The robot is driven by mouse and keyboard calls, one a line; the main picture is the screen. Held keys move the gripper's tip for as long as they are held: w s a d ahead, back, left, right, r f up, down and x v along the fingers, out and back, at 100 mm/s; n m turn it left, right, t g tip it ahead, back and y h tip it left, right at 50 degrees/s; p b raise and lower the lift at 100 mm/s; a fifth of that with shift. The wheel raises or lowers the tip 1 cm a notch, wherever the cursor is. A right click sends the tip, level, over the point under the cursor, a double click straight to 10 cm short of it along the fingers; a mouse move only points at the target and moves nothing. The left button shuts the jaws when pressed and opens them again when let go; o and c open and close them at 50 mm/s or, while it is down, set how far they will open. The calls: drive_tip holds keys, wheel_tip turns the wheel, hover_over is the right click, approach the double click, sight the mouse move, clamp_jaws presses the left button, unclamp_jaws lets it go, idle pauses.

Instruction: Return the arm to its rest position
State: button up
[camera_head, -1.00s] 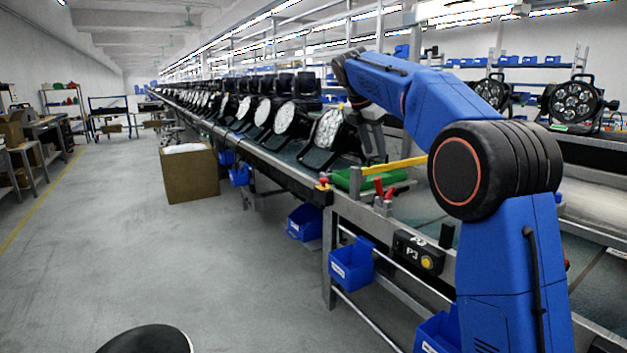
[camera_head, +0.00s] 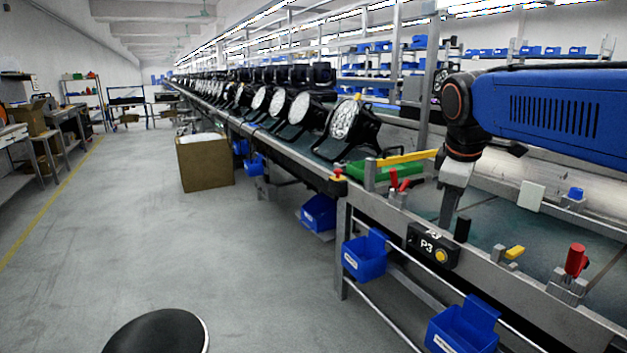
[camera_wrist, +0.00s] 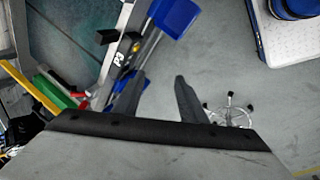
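My arm (camera_head: 545,108) is blue and reaches in from the right edge in the head view, its forearm nearly level. My gripper (camera_head: 447,218) hangs downward from the dark wrist above the near part of the workbench, behind the P3 control box. In the wrist view my gripper (camera_wrist: 159,80) has its two dark fingers spread apart, with only grey floor showing between them. It holds nothing. The rest of the arm is cut off by the frame.
The P3 box (camera_head: 433,245), red-handled clamp (camera_head: 572,262) and green tray (camera_head: 385,172) with a yellow bar are close by. Par cans (camera_head: 352,128) line the bench behind. Blue bins (camera_head: 364,257) hang at its front. A black stool (camera_head: 158,332) stands on open floor, left.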

drive_tip(key=s+f+m+t+y, duration=0.1)
drive_tip(key=s+f+m, duration=0.9)
drive_tip(key=s+f, duration=0.9)
drive_tip(key=s, duration=0.3)
drive_tip(key=shift+f+m+y, duration=0.25)
drive_tip(key=shift+m+y, duration=0.05)
